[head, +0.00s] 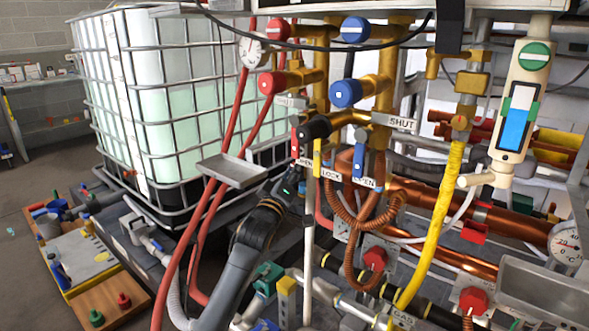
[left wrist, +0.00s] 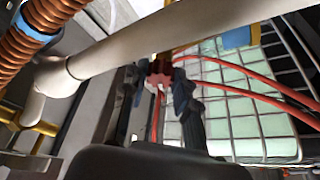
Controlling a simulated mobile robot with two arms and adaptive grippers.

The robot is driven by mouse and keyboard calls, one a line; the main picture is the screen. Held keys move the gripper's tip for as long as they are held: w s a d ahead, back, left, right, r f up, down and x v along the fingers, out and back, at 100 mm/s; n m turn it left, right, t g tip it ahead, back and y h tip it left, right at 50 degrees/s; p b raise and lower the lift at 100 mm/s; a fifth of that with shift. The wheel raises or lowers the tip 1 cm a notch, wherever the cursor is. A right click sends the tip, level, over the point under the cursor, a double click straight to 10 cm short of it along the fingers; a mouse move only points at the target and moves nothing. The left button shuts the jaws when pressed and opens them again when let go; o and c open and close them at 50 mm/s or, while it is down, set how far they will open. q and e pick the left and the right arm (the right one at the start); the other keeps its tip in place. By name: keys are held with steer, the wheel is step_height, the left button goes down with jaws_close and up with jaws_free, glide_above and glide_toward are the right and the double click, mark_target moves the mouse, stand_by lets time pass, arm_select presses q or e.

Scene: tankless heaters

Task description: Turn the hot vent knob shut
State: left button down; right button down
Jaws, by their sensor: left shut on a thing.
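In the left wrist view, a red lobed knob (left wrist: 160,69) sits between the dark fingertips of my left gripper (left wrist: 158,80), which is shut on it. In the head view my left gripper (head: 291,183) is raised at the front of the brass valves, under a red lever handle (head: 295,143). The gripped knob is hidden or too small to tell in the head view. Larger red knobs (head: 270,83) and blue knobs (head: 345,93) stand above. My right gripper is not in view.
A white vertical pipe (head: 309,240) runs close beside my gripper. Red hoses (head: 213,190) pass on the left, copper coils (head: 352,215) on the right. A grey shelf (head: 231,171) and a caged white tank (head: 165,100) stand to the left.

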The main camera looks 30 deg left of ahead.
arm_select(q)
steer(key=shift+a+m+t+h+p, duration=0.15)
steer(key=shift+m+h+p, duration=0.35)
steer(key=shift+m+h, duration=1.9)
steer(key=shift+m+t+h+p, duration=0.1)
steer(key=shift+m+h+p, duration=0.55)
steer(key=shift+m, duration=3.35)
steer(key=shift+a+m+t+h+p, duration=0.15)
steer(key=shift+m+h+p, duration=0.2)
steer(key=shift+m+h, duration=2.1)
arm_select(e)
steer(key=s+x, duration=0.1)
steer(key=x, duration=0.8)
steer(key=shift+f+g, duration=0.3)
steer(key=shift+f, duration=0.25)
arm_select(q)
steer(key=shift+m+y, duration=0.75)
steer(key=shift+y, duration=0.05)
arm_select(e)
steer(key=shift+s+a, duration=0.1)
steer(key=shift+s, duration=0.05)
arm_select(q)
steer(key=c, duration=1)
jaws_free()
steer(key=shift+v, duration=4)
